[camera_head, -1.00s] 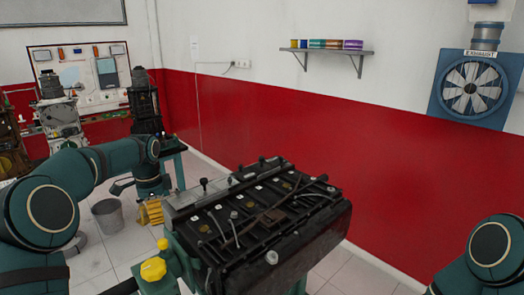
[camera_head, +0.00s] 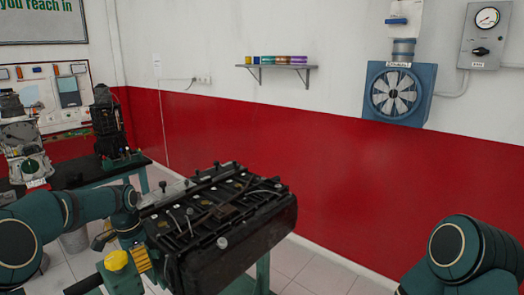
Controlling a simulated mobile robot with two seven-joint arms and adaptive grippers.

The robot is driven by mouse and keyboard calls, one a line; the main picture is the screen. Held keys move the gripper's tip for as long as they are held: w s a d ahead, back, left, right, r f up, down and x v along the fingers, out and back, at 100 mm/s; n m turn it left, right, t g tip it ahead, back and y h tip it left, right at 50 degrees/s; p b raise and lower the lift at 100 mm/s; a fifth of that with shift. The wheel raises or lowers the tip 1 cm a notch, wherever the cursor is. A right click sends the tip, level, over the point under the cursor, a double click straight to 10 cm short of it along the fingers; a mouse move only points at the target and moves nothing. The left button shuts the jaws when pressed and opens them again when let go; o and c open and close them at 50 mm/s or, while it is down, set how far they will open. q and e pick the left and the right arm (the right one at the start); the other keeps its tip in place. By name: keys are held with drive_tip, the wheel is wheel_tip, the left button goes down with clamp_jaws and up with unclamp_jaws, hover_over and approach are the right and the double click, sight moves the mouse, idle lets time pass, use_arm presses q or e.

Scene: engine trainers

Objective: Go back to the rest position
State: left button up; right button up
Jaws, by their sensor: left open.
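My left arm comes in from the left edge, bent over toward the engine. My left gripper (camera_head: 103,240) hangs down beside the left end of the black engine (camera_head: 225,245), open, with nothing seen between its fingers. It is small and partly hidden by my own wrist. The engine rests on a teal stand (camera_head: 263,272), with cables and fittings across its top. My right arm shows only as a teal joint at the lower right; its gripper is out of frame.
A dark bench (camera_head: 75,172) with another engine unit (camera_head: 107,125) stands at the back left. A grey bucket (camera_head: 74,242) is on the floor behind my left arm. Floor right of the engine is clear.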

use_arm(q)
drive_tip(key=s+d+f+n+h, duration=0.1)
drive_tip(key=s+d+f+n, duration=0.2)
drive_tip(key=f, duration=0.4)
drive_tip(key=s+d+f+h, duration=0.1)
drive_tip(key=s+d+f, duration=0.3)
drive_tip(key=d+f, duration=0.25)
drive_tip(key=s+d+f+n+h, duration=0.1)
drive_tip(key=s+d+f+n, duration=0.2)
drive_tip(key=f, duration=0.5)
drive_tip(key=s+d+f+n, duration=0.3)
drive_tip(key=s, duration=0.5)
drive_tip(key=s+d+f+n, duration=0.2)
drive_tip(key=s+d, duration=0.1)
drive_tip(key=s, duration=0.4)
drive_tip(key=s+d+f+n, duration=0.3)
drive_tip(key=s, duration=0.5)
drive_tip(key=w+d+f+m+t+b, duration=0.1)
drive_tip(key=w+d+f+m+b, duration=0.1)
drive_tip(key=w+b, duration=0.5)
drive_tip(key=shift+w+f+t+b, duration=0.15)
drive_tip(key=shift+w+t+b, duration=0.1)
drive_tip(key=shift+t+b, duration=0.2)
use_arm(e)
wheel_tip(320, 180, down, 9)
drive_tip(key=shift+a, duration=0.4)
use_arm(q)
drive_tip(key=shift+f, duration=0.1)
use_arm(e)
drive_tip(key=shift+f, duration=0.1)
